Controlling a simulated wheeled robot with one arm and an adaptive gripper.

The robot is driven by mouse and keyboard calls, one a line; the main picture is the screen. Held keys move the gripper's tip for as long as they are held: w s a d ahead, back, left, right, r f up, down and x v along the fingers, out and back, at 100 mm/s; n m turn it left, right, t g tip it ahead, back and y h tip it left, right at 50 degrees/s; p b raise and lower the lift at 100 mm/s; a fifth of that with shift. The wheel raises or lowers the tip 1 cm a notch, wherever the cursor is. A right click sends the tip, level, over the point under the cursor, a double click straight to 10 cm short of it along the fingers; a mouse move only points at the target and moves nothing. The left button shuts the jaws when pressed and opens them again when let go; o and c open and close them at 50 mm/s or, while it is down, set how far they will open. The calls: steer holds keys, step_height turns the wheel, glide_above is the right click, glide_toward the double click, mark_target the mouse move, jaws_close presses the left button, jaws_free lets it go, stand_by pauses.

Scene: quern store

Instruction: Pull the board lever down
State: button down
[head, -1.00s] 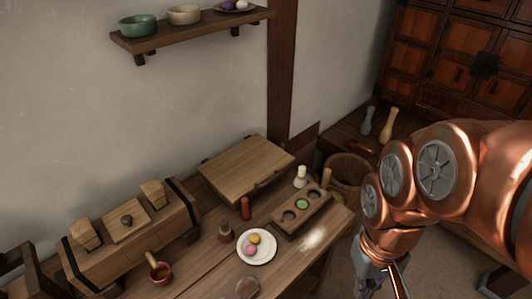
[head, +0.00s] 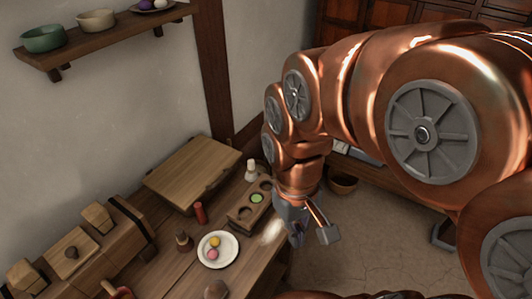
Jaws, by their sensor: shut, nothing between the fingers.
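The wooden board with round hollows (head: 238,217) lies near the right end of the workbench. One hollow holds a green round piece (head: 257,198). I cannot clearly make out its lever; my arm covers the board's far right end. My gripper (head: 312,236) is shut and empty, pointing down just right of the board, by the bench's right edge. I cannot tell whether it touches anything.
A white plate (head: 230,256) with coloured sweets, a red cylinder (head: 200,212) and a small pale-topped piece (head: 251,171) stand close to the board. A raised wooden slab (head: 190,172) is behind. Open floor (head: 370,230) lies to the right.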

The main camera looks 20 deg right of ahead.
steer(key=w+d+r+n+p, duration=0.1)
steer(key=w+d, duration=0.1)
steer(key=w, duration=0.9)
steer(key=w+d+r+n, duration=0.2)
steer(key=w, duration=1)
steer(key=w+d+f+n, duration=0.1)
steer(key=w+f, duration=0.2)
steer(key=w, duration=0.3)
steer(key=w+d+f+n+h, duration=0.1)
steer(key=w+f, duration=0.2)
steer(key=w, duration=0.4)
steer(key=w+d+f+n+p, duration=0.1)
steer(key=w+f, duration=0.3)
steer(key=w, duration=0.2)
steer(key=shift+w+d+g, duration=0.2)
steer(key=shift+w+g, duration=0.1)
steer(key=shift+w, duration=0.1)
steer(key=s+d+f+p, duration=0.3)
steer(key=s+f+p, duration=0.2)
steer(key=f, duration=0.4)
steer(key=shift+s+d+f, duration=0.25)
steer(key=shift+f, duration=0.1)
